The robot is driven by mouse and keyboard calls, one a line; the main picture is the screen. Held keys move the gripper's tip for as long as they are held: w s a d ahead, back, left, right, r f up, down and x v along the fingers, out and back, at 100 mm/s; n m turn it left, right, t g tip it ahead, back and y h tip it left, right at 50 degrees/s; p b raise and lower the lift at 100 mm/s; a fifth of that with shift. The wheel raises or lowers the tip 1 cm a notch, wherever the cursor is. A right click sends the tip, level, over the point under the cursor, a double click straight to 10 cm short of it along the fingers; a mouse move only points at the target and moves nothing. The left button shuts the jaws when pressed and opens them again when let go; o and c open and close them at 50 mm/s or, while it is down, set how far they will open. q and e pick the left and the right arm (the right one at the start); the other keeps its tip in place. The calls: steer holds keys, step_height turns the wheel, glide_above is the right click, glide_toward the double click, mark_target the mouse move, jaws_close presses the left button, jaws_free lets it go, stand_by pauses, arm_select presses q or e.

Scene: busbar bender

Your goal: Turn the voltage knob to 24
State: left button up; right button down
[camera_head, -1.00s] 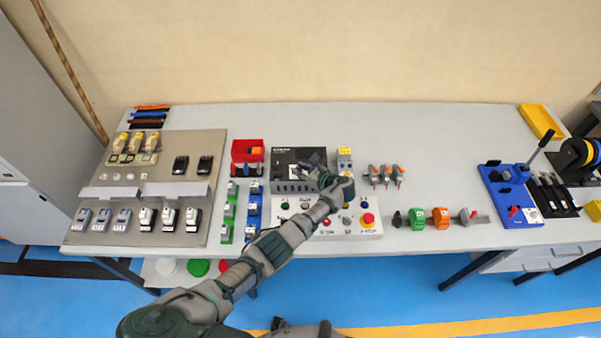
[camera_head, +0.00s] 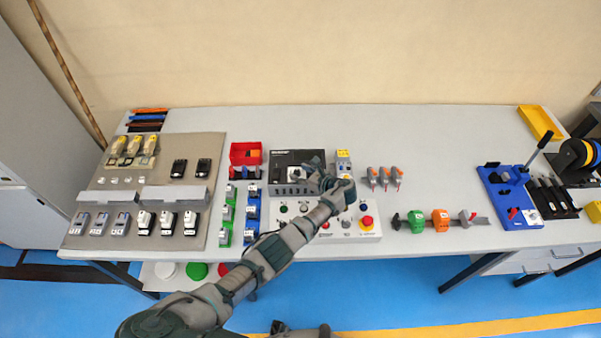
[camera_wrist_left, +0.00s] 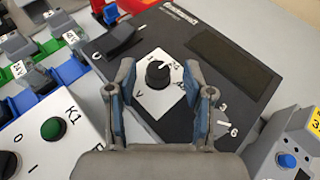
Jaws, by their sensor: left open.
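The voltage knob (camera_wrist_left: 158,74) is a round black knob with a white pointer mark, on a white square dial plate (camera_wrist_left: 150,98) marked V. The plate lies on the black power supply (camera_wrist_left: 212,60). In the left wrist view the knob sits between the two open fingers of my left gripper (camera_wrist_left: 160,90), with gaps on both sides. The pointer aims toward the upper right of the picture. My right gripper is not clearly in view.
A black rocker switch (camera_wrist_left: 120,40) stands beside the dial. A white button panel (camera_head: 300,215) with a red emergency button (camera_head: 366,221) lies in front. A grey device with a blue button (camera_wrist_left: 287,160) is close on the right. A red bin (camera_head: 246,152) stands left.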

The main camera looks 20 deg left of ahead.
arm_select(q)
steer(key=v, duration=1.1)
steer(key=shift+d, duration=0.35)
